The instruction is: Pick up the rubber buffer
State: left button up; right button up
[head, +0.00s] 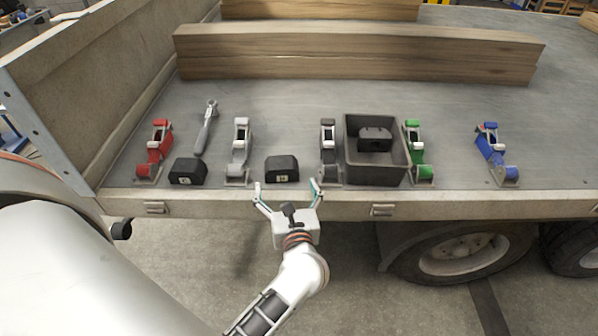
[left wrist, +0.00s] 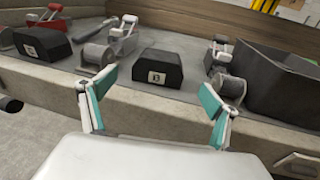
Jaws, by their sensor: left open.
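A black block-shaped rubber buffer (head: 282,169) with a small pale label lies near the front edge of the trailer bed. It also shows in the left wrist view (left wrist: 158,70), ahead between the fingers. A second black buffer (head: 188,171) lies to its left, and shows in the left wrist view (left wrist: 42,45). A third black buffer (head: 375,138) sits inside a dark open bin (head: 374,180). My left gripper (head: 289,190) is open and empty, just in front of the bed edge, facing the middle buffer and apart from it. My right gripper is not in view.
Ratchet straps in red (head: 156,150), grey (head: 239,151), dark (head: 329,150), green (head: 417,150) and blue (head: 495,152) stand in a row. A ratchet wrench (head: 206,126) lies behind. A long wooden beam (head: 350,55) lies across the bed. The raised bed edge (head: 340,207) runs along the front.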

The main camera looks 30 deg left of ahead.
aim_at(283, 177)
pick_arm(q)
jog(key=shift+w+f+n+g, duration=0.1)
jog(key=shift+f+n+g, duration=0.2)
jog(key=shift+f+n, duration=0.1)
jog(key=shift+w+a, duration=0.25)
jog(key=x, duration=0.7)
jog(key=shift+r, duration=0.25)
jog(key=c, duration=1.4)
